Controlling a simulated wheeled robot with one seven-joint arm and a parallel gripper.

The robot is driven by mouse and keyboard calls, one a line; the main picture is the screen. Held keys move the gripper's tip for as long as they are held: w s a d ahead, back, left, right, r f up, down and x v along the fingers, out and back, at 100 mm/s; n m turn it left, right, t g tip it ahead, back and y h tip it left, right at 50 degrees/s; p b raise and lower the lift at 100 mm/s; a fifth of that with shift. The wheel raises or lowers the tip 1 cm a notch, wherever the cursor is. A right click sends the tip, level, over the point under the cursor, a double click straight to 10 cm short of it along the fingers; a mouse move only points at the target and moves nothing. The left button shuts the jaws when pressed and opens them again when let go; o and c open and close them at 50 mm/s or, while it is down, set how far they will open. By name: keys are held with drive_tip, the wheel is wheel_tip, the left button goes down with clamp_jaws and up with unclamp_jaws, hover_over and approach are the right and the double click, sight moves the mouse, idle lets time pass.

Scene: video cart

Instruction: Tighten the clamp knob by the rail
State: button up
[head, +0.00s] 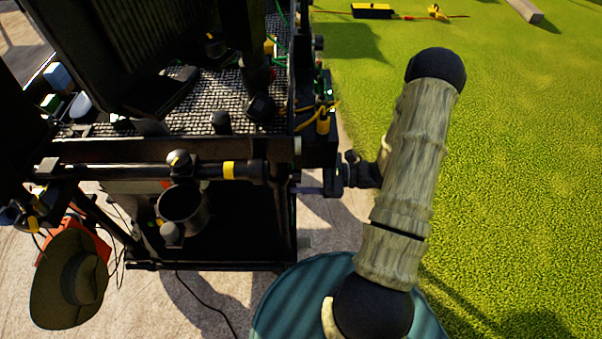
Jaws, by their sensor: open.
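A dark rail (215,171) with a yellow band runs across the near side of the video cart. A rounded knob (179,158) sits on top of the rail, above a dark cup-like holder (186,205). A second pale round knob (172,232) is at the holder's lower edge. I cannot tell which one is the clamp knob. My gripper (309,183) is open at the cart's right side, pointing left, just beyond the rail's right end and apart from both knobs. Its fingertips are small and dark here, and contact with the cart cannot be told.
The cart's textured shelf (215,95) holds dark gear and cables. A wide-brimmed hat (70,280) hangs at lower left. A black cable (205,300) lies on the paving. Open grass (510,150) is on the right.

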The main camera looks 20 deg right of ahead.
drive_tip(key=shift+a, duration=0.1)
drive_tip(key=c, duration=1)
drive_tip(key=shift+m+p, duration=0.3)
drive_tip(key=shift+p, duration=0.05)
drive_tip(key=m+p, duration=0.2)
drive_tip(key=m, duration=0.1)
drive_tip(key=shift+r+p, duration=0.15)
drive_tip(key=shift+p, duration=0.25)
drive_tip(key=shift+m+p, duration=1.2)
drive_tip(key=shift+m, duration=0.6)
drive_tip(key=shift+f, duration=0.2)
drive_tip(key=o, duration=1)
